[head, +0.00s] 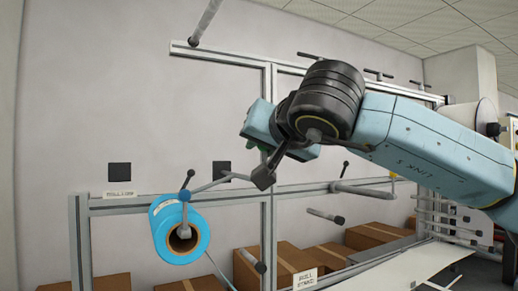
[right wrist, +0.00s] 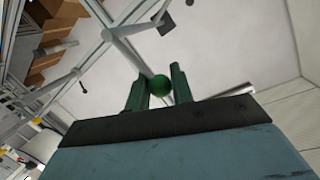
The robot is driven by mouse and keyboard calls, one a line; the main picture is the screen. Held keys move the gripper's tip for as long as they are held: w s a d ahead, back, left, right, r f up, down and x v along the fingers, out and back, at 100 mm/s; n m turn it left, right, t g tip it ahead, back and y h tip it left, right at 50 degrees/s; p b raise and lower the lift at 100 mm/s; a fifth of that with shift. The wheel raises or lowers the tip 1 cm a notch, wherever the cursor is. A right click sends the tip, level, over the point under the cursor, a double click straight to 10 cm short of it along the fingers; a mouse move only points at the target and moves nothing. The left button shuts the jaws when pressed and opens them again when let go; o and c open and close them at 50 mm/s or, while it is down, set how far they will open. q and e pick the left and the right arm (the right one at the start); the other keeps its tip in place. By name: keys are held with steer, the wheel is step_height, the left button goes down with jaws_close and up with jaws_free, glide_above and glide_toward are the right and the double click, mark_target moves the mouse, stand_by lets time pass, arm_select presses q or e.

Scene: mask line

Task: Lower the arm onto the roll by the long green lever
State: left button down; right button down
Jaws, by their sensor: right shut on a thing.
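The blue roll (head: 165,236) sits on the lower rail of the frame in the head view, its dark core facing me. The lever's pale shaft (right wrist: 130,51) runs up and left from the knob. In the head view the knob is hidden behind my right wrist. My left gripper is out of view.
Grey metal rails (head: 220,57) form a frame along the wall. Several rods with dark ends stick out, one at the lower middle (head: 325,215). Brown boxes (head: 287,262) stand below and behind the lower rail. A pale sloping panel (head: 415,272) is at lower right.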

stand_by(0.3)
steer(key=c, duration=1.2)
jaws_free()
steer(key=shift+c, duration=0.2)
steer(key=b+v, duration=0.2)
steer(key=v, duration=1.1)
steer(key=shift+s+b, duration=0.2)
steer(key=shift+b, duration=0.1)
